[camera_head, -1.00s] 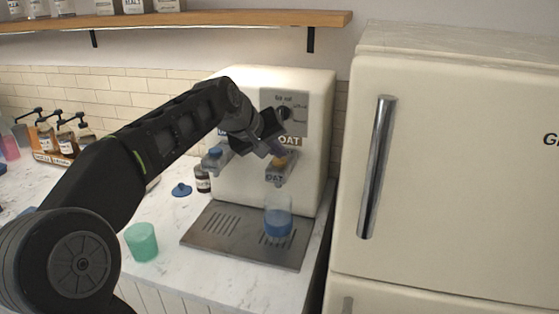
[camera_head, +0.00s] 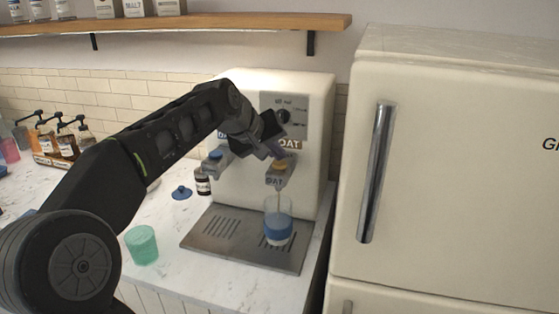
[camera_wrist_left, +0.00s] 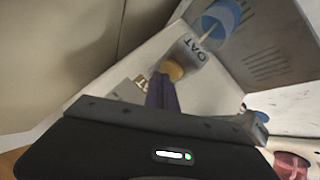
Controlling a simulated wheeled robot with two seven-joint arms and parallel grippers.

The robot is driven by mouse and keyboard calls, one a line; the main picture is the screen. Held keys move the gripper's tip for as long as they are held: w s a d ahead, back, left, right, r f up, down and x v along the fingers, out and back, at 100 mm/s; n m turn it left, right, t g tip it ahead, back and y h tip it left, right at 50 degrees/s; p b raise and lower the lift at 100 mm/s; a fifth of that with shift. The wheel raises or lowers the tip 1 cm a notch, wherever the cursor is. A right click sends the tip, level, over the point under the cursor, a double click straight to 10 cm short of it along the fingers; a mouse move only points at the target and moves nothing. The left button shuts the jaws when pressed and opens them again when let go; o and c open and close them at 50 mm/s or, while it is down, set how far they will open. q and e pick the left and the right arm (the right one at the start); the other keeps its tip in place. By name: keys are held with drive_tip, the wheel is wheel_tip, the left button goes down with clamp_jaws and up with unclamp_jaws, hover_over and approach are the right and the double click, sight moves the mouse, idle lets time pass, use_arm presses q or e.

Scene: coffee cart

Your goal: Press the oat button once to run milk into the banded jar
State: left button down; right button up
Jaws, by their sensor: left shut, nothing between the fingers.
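The milk machine (camera_head: 245,187) stands on the counter, with the yellow-orange oat button (camera_head: 281,163) on top of its right-hand OAT spout (camera_head: 277,180). The button also shows in the left wrist view (camera_wrist_left: 174,70). My left gripper (camera_head: 276,153) is shut and empty, its fingertips at the button; I cannot tell how far it is pushed in. A thin pale stream (camera_head: 279,200) runs from the spout into the clear jar with a blue band (camera_head: 278,226). The jar stands upright on the drip tray (camera_head: 232,243) and shows in the left wrist view (camera_wrist_left: 222,17). My right gripper is not in view.
A second spout with a blue button (camera_head: 215,155) is at the machine's left. A green cup (camera_head: 142,244), a blue lid (camera_head: 181,192) and a small dark jar (camera_head: 203,181) stand on the counter. A cream fridge (camera_head: 450,180) closes off the right side.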

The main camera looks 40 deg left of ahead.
sight(277, 164)
use_arm(q)
drive_tip(key=shift+r, duration=0.5)
drive_tip(key=shift+r+p, duration=2.25)
drive_tip(key=shift+r, duration=0.25)
